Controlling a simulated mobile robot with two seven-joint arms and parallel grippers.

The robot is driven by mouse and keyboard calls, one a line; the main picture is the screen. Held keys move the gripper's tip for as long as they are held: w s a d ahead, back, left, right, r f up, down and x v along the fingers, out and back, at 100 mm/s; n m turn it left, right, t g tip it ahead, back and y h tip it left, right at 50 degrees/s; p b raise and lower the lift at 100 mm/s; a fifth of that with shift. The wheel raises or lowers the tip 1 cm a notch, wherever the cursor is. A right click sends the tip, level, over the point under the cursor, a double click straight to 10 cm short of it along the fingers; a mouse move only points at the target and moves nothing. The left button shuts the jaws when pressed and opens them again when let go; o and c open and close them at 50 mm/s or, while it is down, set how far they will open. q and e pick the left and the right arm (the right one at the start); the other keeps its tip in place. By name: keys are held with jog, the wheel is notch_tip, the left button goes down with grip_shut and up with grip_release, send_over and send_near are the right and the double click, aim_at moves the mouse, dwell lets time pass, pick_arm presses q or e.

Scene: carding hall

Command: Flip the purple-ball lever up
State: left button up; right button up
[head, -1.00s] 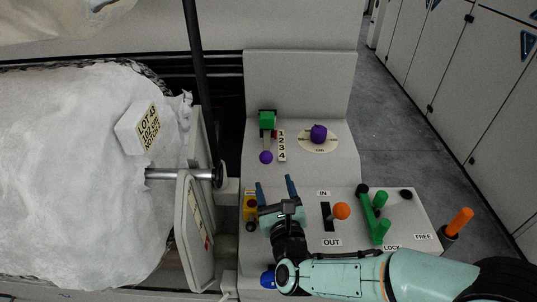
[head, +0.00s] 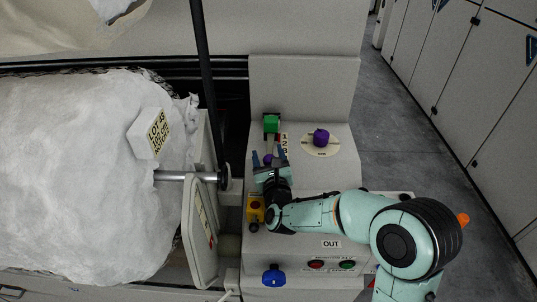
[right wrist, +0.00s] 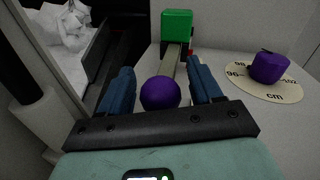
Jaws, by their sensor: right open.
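The purple ball (right wrist: 161,93) is the knob at the end of a lever that runs up to a green block (right wrist: 176,26) on the console. In the head view the ball (head: 268,159) hangs below the green block (head: 271,124), so the lever points down toward me. My right gripper (right wrist: 163,88) is open, with one blue finger on each side of the ball in the right wrist view. I cannot tell whether either finger touches it. In the head view the right gripper (head: 269,158) partly hides the ball. My left gripper is not in view.
A purple knob (head: 321,136) on a round cm dial (head: 333,149) sits right of the lever. A number strip (head: 284,140) lies beside the lever. A yellow box (head: 255,208) and blue knob (head: 273,275) are nearer. A white fibre roll (head: 80,180) stands left.

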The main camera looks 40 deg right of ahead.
jog(key=shift+w, duration=0.1)
